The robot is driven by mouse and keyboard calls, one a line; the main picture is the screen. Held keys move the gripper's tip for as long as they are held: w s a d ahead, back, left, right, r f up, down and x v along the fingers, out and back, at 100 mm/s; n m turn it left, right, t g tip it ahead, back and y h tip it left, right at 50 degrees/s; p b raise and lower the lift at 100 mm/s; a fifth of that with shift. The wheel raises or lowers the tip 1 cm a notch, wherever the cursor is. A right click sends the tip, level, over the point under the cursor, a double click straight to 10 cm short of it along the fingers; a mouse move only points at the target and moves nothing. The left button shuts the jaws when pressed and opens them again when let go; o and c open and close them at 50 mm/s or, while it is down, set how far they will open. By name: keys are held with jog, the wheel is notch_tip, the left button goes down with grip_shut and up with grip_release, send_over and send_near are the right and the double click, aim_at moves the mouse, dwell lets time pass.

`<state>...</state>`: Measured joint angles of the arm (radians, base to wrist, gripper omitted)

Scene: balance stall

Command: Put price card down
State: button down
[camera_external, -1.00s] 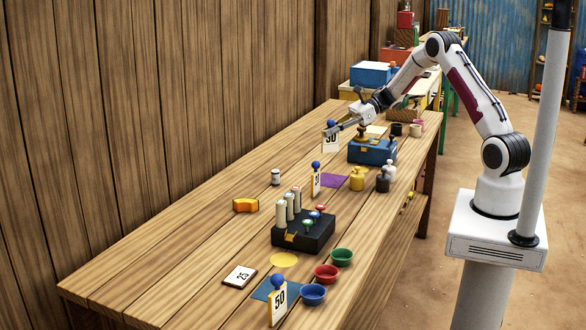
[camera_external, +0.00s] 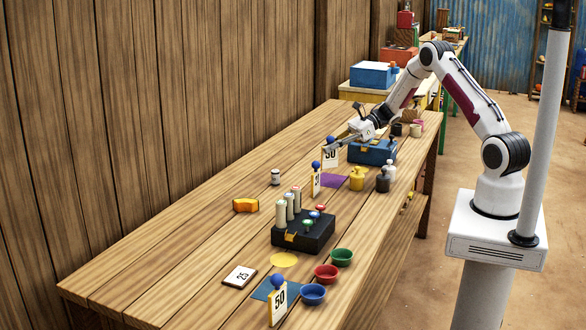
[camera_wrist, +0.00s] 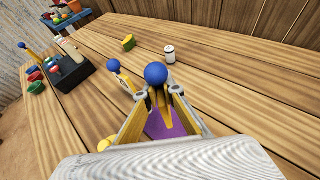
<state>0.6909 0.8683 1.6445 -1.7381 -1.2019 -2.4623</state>
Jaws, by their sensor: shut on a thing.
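My gripper (camera_external: 334,146) is shut on a white price card (camera_external: 331,156) marked 50, gripping near its blue ball top. In the wrist view the blue ball (camera_wrist: 155,74) sits between the fingertips (camera_wrist: 157,93). The card is upright and low over the far part of the table (camera_external: 190,245). I cannot tell whether its foot touches the wood. A purple mat (camera_external: 333,182) lies nearer the camera; it shows beneath the fingers in the wrist view (camera_wrist: 168,122).
A second blue-topped card (camera_external: 316,182) stands left of the purple mat. A blue box (camera_external: 372,153) is just right of my gripper. Yellow (camera_external: 357,181) and dark weights (camera_external: 383,181) stand in front. A small jar (camera_external: 275,177) is left. Bare table lies along the wall.

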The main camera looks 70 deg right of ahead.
aim_at(330, 157)
jog(key=shift+f, duration=0.3)
jog(key=shift+f, duration=1.85)
jog(key=shift+f, duration=0.2)
jog(key=c, duration=2.2)
grip_release()
jog(key=shift+r, duration=0.1)
jog(key=shift+r, duration=0.15)
jog(key=v, duration=1.2)
